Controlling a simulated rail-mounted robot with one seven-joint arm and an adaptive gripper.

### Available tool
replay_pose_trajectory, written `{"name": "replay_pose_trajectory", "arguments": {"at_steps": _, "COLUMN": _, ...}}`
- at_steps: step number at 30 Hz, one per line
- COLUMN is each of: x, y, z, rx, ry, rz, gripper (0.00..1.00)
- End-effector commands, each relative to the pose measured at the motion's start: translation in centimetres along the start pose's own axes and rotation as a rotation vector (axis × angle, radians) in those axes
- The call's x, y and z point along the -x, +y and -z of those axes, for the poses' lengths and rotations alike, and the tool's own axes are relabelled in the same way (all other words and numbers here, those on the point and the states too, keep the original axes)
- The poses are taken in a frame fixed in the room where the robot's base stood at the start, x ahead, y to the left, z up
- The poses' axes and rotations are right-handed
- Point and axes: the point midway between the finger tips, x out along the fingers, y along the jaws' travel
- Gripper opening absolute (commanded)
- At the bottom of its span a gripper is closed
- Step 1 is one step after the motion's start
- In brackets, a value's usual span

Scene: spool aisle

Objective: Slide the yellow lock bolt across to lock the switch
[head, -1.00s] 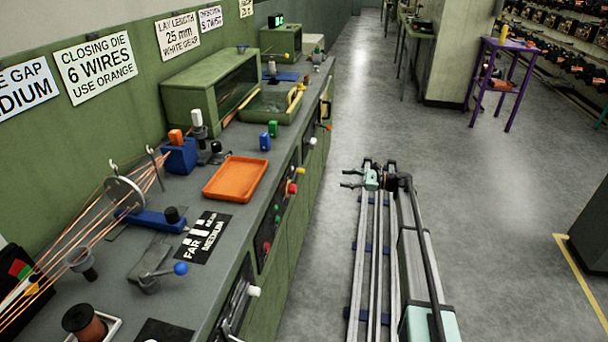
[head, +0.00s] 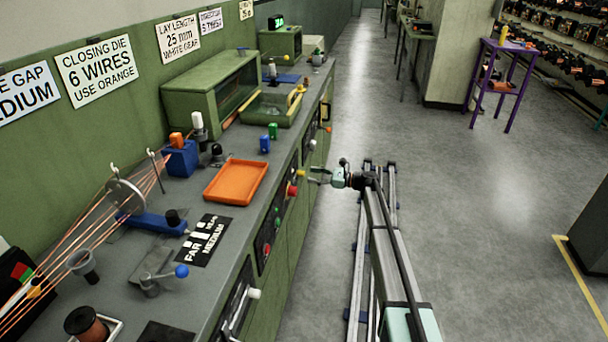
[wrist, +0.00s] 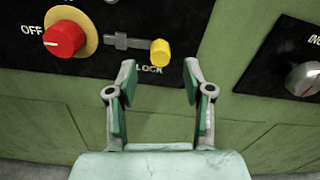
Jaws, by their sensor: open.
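The yellow lock bolt (wrist: 160,52) shows in the wrist view as a short yellow knob at the right end of a grey slide bar (wrist: 122,42), beside the word LOCK. In the head view the bolt (head: 301,174) is a small yellow spot on the front panel. The red switch knob (wrist: 64,39) is left of it, on a yellow plate near the word OFF. My gripper (wrist: 157,75) is open and empty, with its fingers reaching toward the panel and the bolt seen between them. In the head view my gripper (head: 316,176) is just right of the bolt.
A grey knob (wrist: 304,79) sits on another black panel to the right. The green bench front (wrist: 225,55) lies between the panels. An orange tray (head: 236,181) lies on the bench top.

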Motion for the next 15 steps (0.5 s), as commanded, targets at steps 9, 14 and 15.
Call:
{"name": "replay_pose_trajectory", "arguments": {"at_steps": 9, "x": -4.0, "y": -0.1, "z": 0.0, "rx": 0.000, "ry": 0.000, "rz": 0.001, "gripper": 0.51}}
{"name": "replay_pose_trajectory", "arguments": {"at_steps": 14, "x": -4.5, "y": -0.1, "z": 0.0, "rx": 0.001, "ry": 0.000, "rz": 0.001, "gripper": 0.51}}
{"name": "replay_pose_trajectory", "arguments": {"at_steps": 15, "x": -4.5, "y": 0.0, "z": 0.0, "rx": 0.001, "ry": 0.000, "rz": 0.001, "gripper": 0.51}}
